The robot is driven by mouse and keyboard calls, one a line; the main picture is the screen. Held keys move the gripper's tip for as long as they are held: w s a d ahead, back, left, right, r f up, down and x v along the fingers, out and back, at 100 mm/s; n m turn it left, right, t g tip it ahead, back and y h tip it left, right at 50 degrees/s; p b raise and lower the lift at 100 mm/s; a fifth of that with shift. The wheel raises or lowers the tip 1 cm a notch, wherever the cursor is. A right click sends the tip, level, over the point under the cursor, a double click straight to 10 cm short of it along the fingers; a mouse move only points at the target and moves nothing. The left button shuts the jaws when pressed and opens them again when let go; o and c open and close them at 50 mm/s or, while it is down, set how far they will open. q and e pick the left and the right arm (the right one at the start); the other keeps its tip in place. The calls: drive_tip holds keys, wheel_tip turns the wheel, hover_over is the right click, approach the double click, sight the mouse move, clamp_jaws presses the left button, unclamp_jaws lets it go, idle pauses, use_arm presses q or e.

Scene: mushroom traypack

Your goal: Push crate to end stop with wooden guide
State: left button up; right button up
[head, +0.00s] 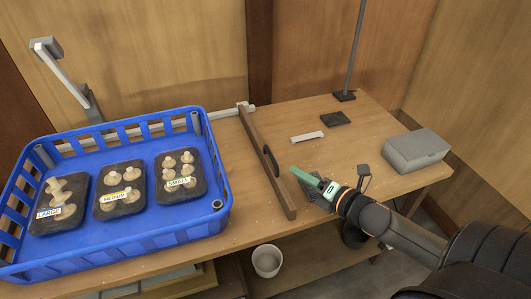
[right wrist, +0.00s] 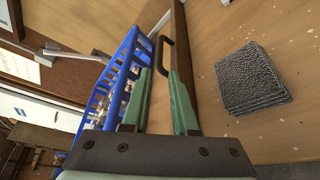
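The blue crate (head: 150,243) stands on the table at left and holds three dark trays of mushrooms labelled LARGE, MEDIUM and SMALL. The wooden guide (head: 259,150) lies across the table just right of the crate, with a narrow gap at the near end. Its black handle (head: 271,160) faces right. My right gripper (head: 305,178) is right of the guide, apart from the handle. In the right wrist view its green fingers (right wrist: 160,105) are spread and empty, with the guide (right wrist: 181,45) and handle (right wrist: 166,52) ahead. I cannot identify the end stop for certain. My left gripper is out of view.
A metal rail (head: 130,128) runs behind the crate. A grey box (head: 415,150), white strip (head: 307,137) and dark pad (head: 336,118) lie at right. A pole on a base (head: 344,96) stands behind. A dark textured block (right wrist: 254,80) shows in the wrist view.

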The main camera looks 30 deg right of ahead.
sight(272, 157)
drive_tip(key=b+x, duration=0.1)
drive_tip(key=x, duration=1.1)
drive_tip(key=shift+d, duration=0.1)
drive_tip(key=shift+s, duration=0.1)
clamp_jaws()
idle(1.2)
